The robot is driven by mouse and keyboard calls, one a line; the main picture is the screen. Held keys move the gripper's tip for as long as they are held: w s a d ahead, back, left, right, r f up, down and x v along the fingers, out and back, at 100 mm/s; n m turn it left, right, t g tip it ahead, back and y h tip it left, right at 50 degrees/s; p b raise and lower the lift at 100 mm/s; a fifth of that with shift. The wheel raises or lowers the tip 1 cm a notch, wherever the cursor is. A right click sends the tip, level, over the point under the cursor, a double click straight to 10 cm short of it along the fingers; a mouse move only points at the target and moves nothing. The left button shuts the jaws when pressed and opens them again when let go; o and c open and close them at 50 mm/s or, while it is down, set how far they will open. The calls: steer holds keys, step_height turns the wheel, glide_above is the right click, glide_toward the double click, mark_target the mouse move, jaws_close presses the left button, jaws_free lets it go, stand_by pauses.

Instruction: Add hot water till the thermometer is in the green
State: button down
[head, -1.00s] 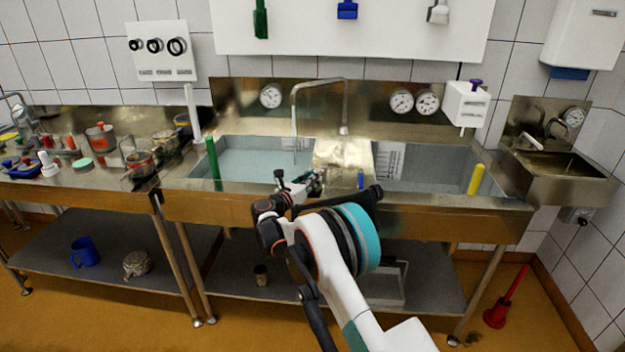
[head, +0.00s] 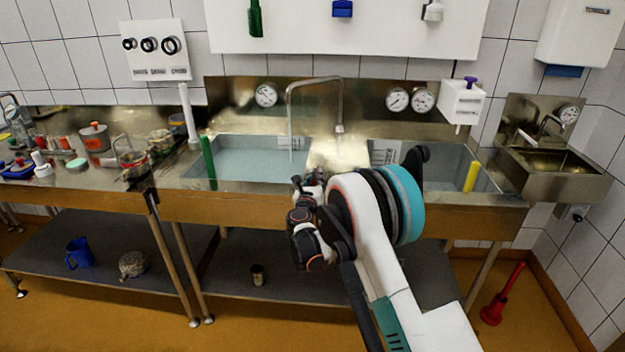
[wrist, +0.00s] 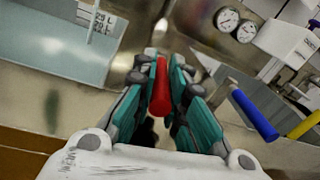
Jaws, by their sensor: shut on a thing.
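My gripper (wrist: 160,92) is shut on a red handle (wrist: 160,88) at the front of the sink unit; in the head view my gripper (head: 312,186) covers it. A blue handle (wrist: 252,114) is to the right, apart from my fingers. The left basin (head: 250,160) holds water, under a curved spout (head: 313,80). A pale thin line below the spout's end looks like running water. A round dial (head: 266,95) is on the backsplash behind this basin; its needle and colours are too small to read.
A right basin (head: 440,165) has a yellow handle (head: 471,176) at its edge. Two more dials (head: 397,99) (head: 422,100) sit above it. A green stick (head: 208,160) stands at the left basin's edge. Pots and jars crowd the left counter.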

steer(key=shift+s+d+f+n+y, duration=0.1)
steer(key=shift+d+n+y, duration=0.45)
steer(key=shift+y, duration=0.45)
steer(key=shift+a, duration=0.1)
steer(key=c, duration=1.6)
jaws_free()
steer(key=shift+o, duration=0.2)
steer(key=s, duration=1.2)
steer(key=shift+a, duration=0.15)
